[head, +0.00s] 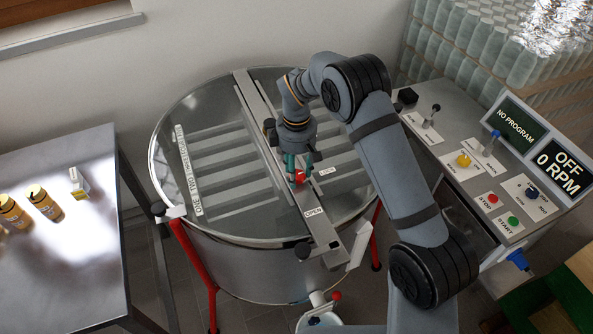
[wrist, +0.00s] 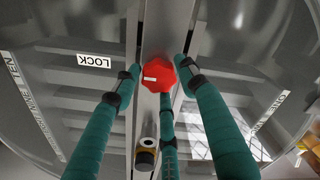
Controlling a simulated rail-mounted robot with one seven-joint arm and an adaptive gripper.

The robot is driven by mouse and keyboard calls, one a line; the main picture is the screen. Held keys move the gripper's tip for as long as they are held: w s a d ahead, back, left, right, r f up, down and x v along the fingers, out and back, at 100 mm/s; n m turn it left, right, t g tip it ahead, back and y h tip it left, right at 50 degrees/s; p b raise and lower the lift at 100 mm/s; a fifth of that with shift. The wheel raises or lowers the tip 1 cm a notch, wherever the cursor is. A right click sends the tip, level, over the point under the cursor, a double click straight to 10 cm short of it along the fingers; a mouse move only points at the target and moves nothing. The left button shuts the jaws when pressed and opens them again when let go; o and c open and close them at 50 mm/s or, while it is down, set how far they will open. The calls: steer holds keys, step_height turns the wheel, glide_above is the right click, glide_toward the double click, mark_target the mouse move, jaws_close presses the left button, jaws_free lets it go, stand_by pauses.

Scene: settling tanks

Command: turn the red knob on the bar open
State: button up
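The red knob (head: 299,177) sits on the metal bar (head: 265,125) across the round tank lid. In the wrist view the red knob (wrist: 159,72) is lobed, with a white mark on its left part, the same side as the LOCK label (wrist: 95,62). The LOCK label (head: 326,172) and OPEN label (head: 313,211) also show in the head view. My gripper (head: 298,168) is over the knob, pointing down. In the wrist view the teal fingers of my gripper (wrist: 158,69) stand spread around the knob, with gaps at left and right. Contact at the lower finger is unclear.
A control panel (head: 465,165) with levers, buttons and screens stands right of the tank (head: 255,260). A metal table (head: 75,270) with small jars (head: 44,203) is at the left.

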steer(key=c, duration=0.8)
steer(key=shift+o, duration=0.2)
steer(key=shift+m+b, duration=0.3)
steer(key=shift+f+m+b, duration=0.15)
steer(key=shift+m+b, duration=1)
steer(key=shift+m, duration=0.05)
steer(key=m+b, duration=0.3)
steer(key=m, duration=0.1)
steer(key=shift+w+m, duration=0.1)
steer(key=shift+m, duration=0.2)
steer(key=m+b, duration=0.3)
steer(key=m, duration=0.3)
steer(key=m+b, duration=0.1)
steer(key=m, duration=0.1)
steer(key=m+b, duration=0.1)
steer(key=m, duration=0.1)
steer(key=shift+r, duration=0.25)
steer(key=shift+m, duration=0.3)
steer(key=shift+w+d, duration=0.1)
